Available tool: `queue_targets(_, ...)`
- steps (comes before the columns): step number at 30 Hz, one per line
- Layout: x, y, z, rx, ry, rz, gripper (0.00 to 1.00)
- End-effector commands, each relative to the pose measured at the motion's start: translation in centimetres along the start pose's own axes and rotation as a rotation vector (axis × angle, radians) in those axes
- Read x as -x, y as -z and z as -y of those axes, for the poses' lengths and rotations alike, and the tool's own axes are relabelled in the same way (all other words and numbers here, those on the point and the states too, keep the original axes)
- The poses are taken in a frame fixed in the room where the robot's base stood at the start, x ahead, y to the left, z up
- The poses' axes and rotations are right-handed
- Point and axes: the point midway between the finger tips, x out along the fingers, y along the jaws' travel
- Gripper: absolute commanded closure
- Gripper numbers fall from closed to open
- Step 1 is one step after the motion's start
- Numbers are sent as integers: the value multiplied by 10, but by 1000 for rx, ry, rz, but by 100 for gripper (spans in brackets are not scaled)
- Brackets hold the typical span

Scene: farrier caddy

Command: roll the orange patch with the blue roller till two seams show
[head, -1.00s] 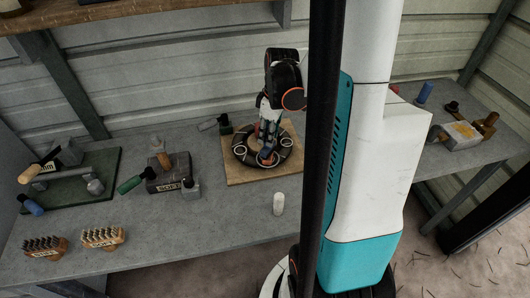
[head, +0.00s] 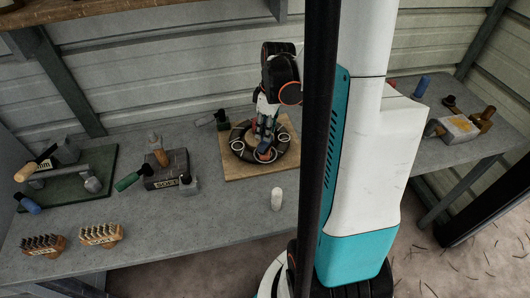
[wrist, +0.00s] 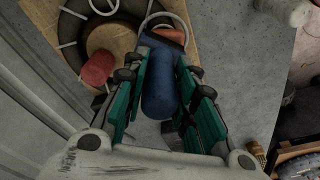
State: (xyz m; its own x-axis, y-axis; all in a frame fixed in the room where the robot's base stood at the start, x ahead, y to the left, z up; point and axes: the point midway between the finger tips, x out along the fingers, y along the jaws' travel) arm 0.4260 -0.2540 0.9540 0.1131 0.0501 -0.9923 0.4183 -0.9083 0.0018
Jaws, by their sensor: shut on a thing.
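My gripper (wrist: 160,92) is shut on the blue roller (wrist: 159,84), whose rounded blue body lies between the two finger pads. The orange patch (wrist: 169,34) shows in the wrist view just beyond the roller, beside a white loop. Whether the roller touches it cannot be told. No seams can be made out.
The ring lies on a wooden board (head: 234,173). A reddish knob-like piece (wrist: 97,68) is left of the roller in the wrist view. A white cylinder (head: 277,198) stands in front of the board. Tools and brushes (head: 101,234) lie to the left; the bench front is mostly clear.

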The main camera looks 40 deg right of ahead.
Motion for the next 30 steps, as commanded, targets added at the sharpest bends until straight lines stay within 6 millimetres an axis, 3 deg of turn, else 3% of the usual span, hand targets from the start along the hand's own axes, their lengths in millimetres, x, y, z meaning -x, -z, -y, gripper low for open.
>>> queue_targets(30, 1, 2, -12, 0, 3, 1, 100)
